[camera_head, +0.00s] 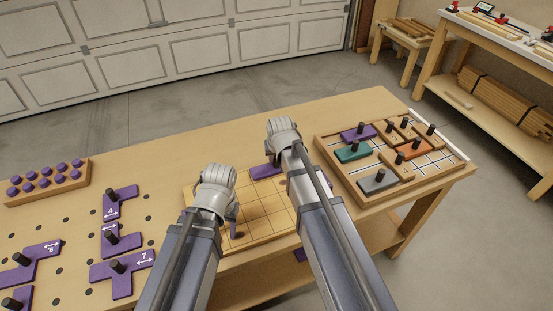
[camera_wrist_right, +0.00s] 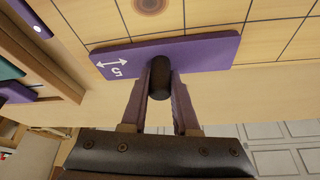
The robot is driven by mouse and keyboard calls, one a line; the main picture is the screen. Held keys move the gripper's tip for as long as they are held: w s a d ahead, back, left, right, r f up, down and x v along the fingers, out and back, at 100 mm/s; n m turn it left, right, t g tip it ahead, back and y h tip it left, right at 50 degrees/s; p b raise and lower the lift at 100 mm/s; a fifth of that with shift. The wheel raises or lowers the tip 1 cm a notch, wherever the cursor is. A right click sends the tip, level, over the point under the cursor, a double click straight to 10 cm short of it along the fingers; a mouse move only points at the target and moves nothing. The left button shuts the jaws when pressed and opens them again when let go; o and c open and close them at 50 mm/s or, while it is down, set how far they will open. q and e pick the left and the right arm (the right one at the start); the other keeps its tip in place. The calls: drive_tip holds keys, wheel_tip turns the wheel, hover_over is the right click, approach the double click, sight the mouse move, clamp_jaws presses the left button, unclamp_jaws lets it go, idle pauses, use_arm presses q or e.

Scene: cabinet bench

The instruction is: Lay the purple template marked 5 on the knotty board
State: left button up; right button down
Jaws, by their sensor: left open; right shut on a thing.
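The purple template marked 5 (camera_wrist_right: 205,52) is a straight bar with a black knob (camera_wrist_right: 159,75), at the far edge of the knotty board (camera_head: 262,207); it also shows in the head view (camera_head: 265,172), partly behind my right arm. My right gripper (camera_wrist_right: 160,82) is shut on the knob. I cannot tell whether the template touches the board. The board is light wood with grid lines and dark knots, one seen in the right wrist view. My left gripper (camera_head: 233,230) is open over the board's near left part, with nothing seen in it.
Several purple templates with black knobs, including ones marked 4 (camera_head: 120,201) and 7 (camera_head: 122,272), lie on the bench at left. A wooden rack of purple knobs (camera_head: 47,183) stands behind them. A tray (camera_head: 345,190) with coloured pieces stands close at right. Bench behind the board is clear.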

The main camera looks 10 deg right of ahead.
use_arm(q)
drive_tip(key=shift+f, duration=0.2)
use_arm(e)
drive_tip(key=shift+f, duration=0.15)
idle(0.6)
drive_tip(key=c, duration=0.6)
unclamp_jaws()
drive_tip(key=shift+o, duration=0.4)
drive_tip(key=o, duration=0.3)
use_arm(q)
drive_tip(key=shift+r, duration=0.1)
wheel_tip(320, 180, up, 8)
drive_tip(key=p, duration=0.7)
drive_tip(key=shift+p, duration=0.3)
use_arm(e)
drive_tip(key=shift+r, duration=4)
